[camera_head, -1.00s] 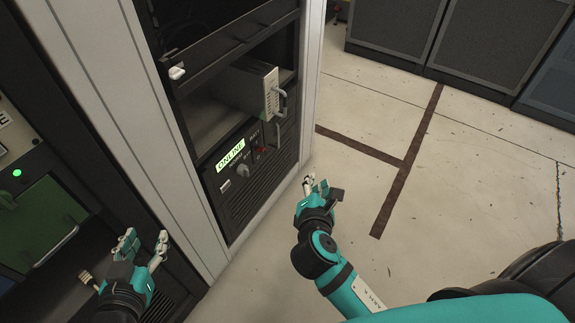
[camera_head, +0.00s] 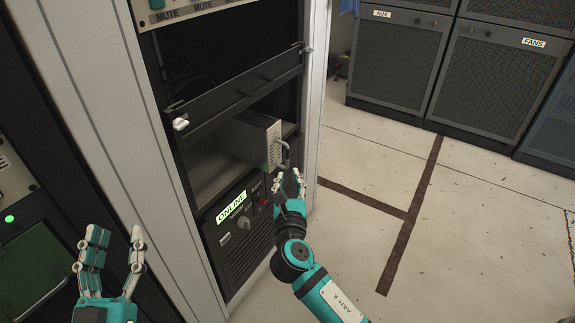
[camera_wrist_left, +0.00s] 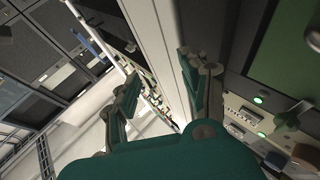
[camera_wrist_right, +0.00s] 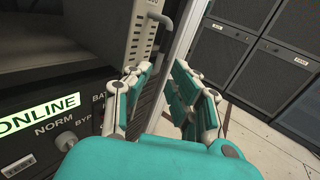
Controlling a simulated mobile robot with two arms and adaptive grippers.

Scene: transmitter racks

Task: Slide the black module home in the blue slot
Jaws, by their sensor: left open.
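A dark box-shaped module (camera_head: 246,136) with a light grey front plate and a handle (camera_head: 283,152) sticks part way out of an open rack bay. Its front plate (camera_wrist_right: 142,35) and handle (camera_wrist_right: 158,20) also show in the right wrist view. No blue marking on a slot shows. My right gripper (camera_head: 288,180) is just below the handle, its fingers spread and empty; it appears (camera_wrist_right: 158,75) below the handle in its wrist view. I cannot tell whether it touches. My left gripper (camera_head: 115,235) is open and empty at the lower left, away from the module.
Below the bay is a black panel with an ONLINE display (camera_head: 231,206) and a knob (camera_head: 243,223). A dark bar (camera_head: 240,92) crosses the rack above the module. The pale rack post (camera_head: 312,110) stands close right. Dark cabinets (camera_head: 490,80) stand at the back; floor between is open.

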